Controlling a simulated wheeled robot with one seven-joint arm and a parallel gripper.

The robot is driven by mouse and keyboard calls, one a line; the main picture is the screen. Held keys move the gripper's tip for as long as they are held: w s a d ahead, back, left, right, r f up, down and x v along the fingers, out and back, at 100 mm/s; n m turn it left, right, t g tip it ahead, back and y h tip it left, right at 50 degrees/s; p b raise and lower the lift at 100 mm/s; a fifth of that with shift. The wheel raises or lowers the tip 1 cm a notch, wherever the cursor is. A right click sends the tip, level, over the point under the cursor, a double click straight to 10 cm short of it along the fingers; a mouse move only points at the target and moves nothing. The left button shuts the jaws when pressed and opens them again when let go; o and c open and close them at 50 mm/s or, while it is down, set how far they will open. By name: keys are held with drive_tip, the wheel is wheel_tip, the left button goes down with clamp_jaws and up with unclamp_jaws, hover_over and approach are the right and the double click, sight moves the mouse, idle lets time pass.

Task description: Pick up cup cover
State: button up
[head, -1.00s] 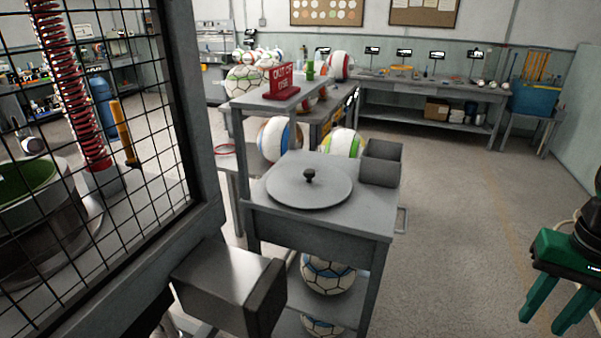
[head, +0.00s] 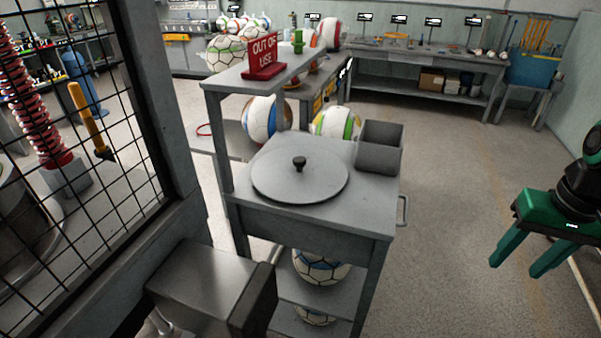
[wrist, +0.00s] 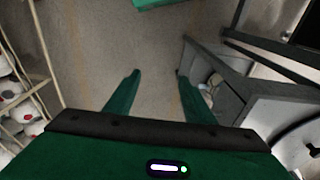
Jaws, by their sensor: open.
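The cup cover (head: 299,177) is a round grey flat lid with a small dark knob (head: 299,163) in its middle. It lies on the top of a grey cart (head: 360,208) in the centre of the head view. My green gripper (head: 514,258) is at the right of the head view, over the floor and apart from the cart. It is open and empty. In the wrist view its two green fingers (wrist: 157,85) are spread with floor between them. Part of the lid with its knob (wrist: 311,148) shows at the right edge of the wrist view.
A grey open bin (head: 380,148) stands at the cart's back right corner. A red "out of use" sign (head: 264,57) stands on the raised shelf. A mesh cage (head: 95,150) and a metal box (head: 205,285) are at left. Open floor (head: 450,180) lies right of the cart.

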sight(300, 159)
drive_tip(key=w+a+n+t+y, duration=0.2)
drive_tip(key=w+a+n, duration=0.1)
drive_tip(key=w+a, duration=0.4)
drive_tip(key=w+a+n+t+y, duration=0.1)
drive_tip(key=w+a+n+t, duration=0.1)
drive_tip(key=w+a+n, duration=0.2)
drive_tip(key=w+a+r+n+t+y, duration=0.1)
drive_tip(key=w+a+n, duration=0.3)
drive_tip(key=w+a, duration=0.7)
drive_tip(key=shift+a+t+y, duration=0.1)
drive_tip(key=shift+t+y, duration=0.3)
drive_tip(key=shift+y, duration=0.4)
drive_tip(key=w+a+r+n+y, duration=0.1)
drive_tip(key=a, duration=0.2)
drive_tip(key=w+a+r+t+y, duration=0.1)
drive_tip(key=a, duration=0.3)
drive_tip(key=w+a+r+n+y, duration=0.1)
drive_tip(key=a+r, duration=0.1)
drive_tip(key=a, duration=0.1)
drive_tip(key=shift+w+a+n+y, duration=0.25)
drive_tip(key=shift+n+y, duration=0.05)
drive_tip(key=shift+y, duration=0.1)
drive_tip(key=shift+t, duration=0.3)
drive_tip(key=x, duration=0.4)
drive_tip(key=shift+w+a, duration=0.1)
drive_tip(key=shift+a, duration=0.15)
drive_tip(key=shift+x, duration=3.15)
drive_tip(key=shift+w+d+f, duration=0.1)
drive_tip(key=shift+d, duration=0.05)
clamp_jaws()
